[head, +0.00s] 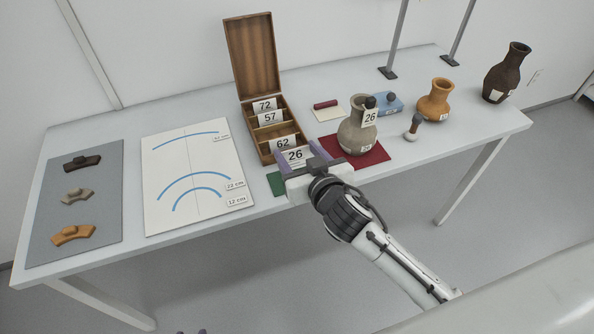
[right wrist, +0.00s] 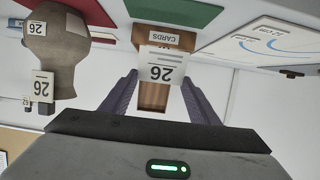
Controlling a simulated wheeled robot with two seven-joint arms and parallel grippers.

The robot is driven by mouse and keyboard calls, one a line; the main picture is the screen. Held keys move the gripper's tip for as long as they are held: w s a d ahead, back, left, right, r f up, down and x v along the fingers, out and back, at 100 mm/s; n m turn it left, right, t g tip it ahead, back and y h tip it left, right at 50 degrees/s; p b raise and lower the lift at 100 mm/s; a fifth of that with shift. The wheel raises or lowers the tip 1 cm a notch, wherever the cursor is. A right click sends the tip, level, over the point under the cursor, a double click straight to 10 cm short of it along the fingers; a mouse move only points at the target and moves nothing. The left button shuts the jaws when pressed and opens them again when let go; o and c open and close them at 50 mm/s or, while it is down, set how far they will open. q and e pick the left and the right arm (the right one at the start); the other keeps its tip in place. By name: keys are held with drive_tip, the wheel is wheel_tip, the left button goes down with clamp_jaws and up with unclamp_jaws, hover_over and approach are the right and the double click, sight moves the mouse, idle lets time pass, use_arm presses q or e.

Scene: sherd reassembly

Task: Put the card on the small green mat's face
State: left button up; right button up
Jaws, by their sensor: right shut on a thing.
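My right gripper (head: 302,157) is shut on a white card marked 26 (head: 296,155), with a purple finger at each side of it. The card also shows between the fingertips in the right wrist view (right wrist: 162,65). The gripper holds it up in front of the wooden card box. The small green mat (head: 276,184) lies at the table's front edge, partly hidden by the gripper; it shows in the right wrist view (right wrist: 172,15), beyond the card. My left gripper is not in view.
The open wooden box (head: 279,128) holds cards marked 72, 57 and 62. A grey vase (head: 356,138) with a 26 tag stands on a dark red mat (head: 376,155) to the right. A white chart (head: 196,175) lies to the left. Orange (head: 436,101) and dark (head: 506,75) vases stand further right.

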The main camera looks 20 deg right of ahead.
drive_tip(key=shift+f+b, duration=0.6)
drive_tip(key=shift+f, duration=2.3)
drive_tip(key=o, duration=1)
drive_tip(key=shift+r, duration=0.1)
drive_tip(key=shift+r, duration=0.2)
drive_tip(key=v, duration=1.1)
drive_tip(key=s+f+n+g+y, duration=0.1)
drive_tip(key=s+f+g, duration=0.4)
drive_tip(key=s+f, duration=1)
wheel_tip(320, 180, down, 4)
drive_tip(key=shift+s+n+y, duration=0.3)
drive_tip(key=shift+y, duration=0.2)
